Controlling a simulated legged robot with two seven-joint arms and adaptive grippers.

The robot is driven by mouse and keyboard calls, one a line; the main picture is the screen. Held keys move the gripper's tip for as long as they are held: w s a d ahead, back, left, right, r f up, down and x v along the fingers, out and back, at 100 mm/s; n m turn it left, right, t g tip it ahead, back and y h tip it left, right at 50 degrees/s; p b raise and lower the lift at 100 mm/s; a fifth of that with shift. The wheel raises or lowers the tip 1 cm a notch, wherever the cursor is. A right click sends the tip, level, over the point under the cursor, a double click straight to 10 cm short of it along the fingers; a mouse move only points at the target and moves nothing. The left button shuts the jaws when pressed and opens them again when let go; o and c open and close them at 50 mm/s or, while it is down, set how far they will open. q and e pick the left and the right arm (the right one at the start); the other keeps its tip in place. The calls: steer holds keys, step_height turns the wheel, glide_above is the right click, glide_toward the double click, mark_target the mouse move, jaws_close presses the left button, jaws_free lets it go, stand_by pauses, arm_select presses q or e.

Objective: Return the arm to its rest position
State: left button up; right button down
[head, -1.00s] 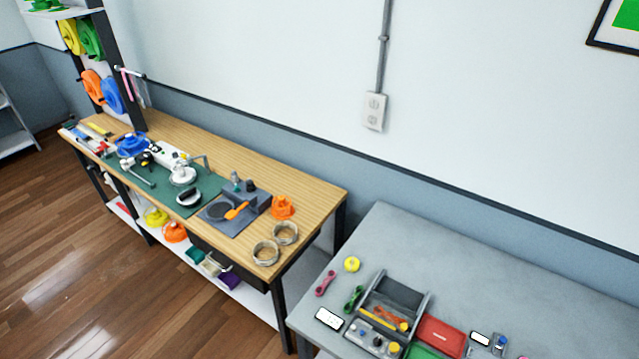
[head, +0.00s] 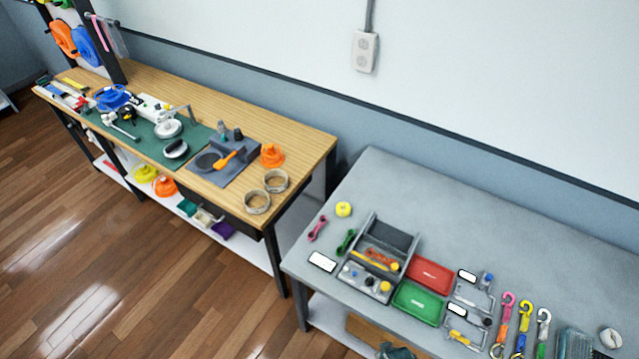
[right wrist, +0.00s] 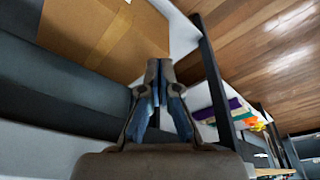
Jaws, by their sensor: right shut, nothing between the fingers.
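My right gripper (right wrist: 158,68) shows in the right wrist view with its two fingers together and nothing between them. It is in open air; a cardboard box (right wrist: 95,30) and a dark table leg (right wrist: 215,75) show beyond it. In the head view a small dark shape (head: 396,352) at the bottom edge, in front of the grey table (head: 480,215), may be part of my right arm, but I cannot tell. My left gripper is in neither view.
A wooden workbench (head: 250,120) with tools and two rings stands at the left. The grey table holds a grey organizer (head: 390,238), a red tray (head: 430,274), a green tray (head: 418,303) and several colored hooks (head: 503,315). Wood floor (head: 130,270) lies open in front.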

steer(key=s+d+f+g+b, duration=0.1)
steer(key=s+f, duration=0.3)
steer(key=f, duration=0.7)
steer(key=s+f+b, duration=0.1)
steer(key=s+f, duration=0.4)
steer(key=f, duration=0.6)
arm_select(q)
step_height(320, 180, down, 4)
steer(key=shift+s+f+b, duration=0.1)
steer(key=shift+b, duration=0.85)
arm_select(e)
steer(key=s+d+f, duration=0.2)
steer(key=s+f, duration=0.7)
steer(key=s, duration=0.2)
steer(key=shift+s+d+g, duration=0.2)
steer(key=shift+s+g, duration=0.2)
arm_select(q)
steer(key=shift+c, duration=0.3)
arm_select(e)
steer(key=shift+f, duration=0.1)
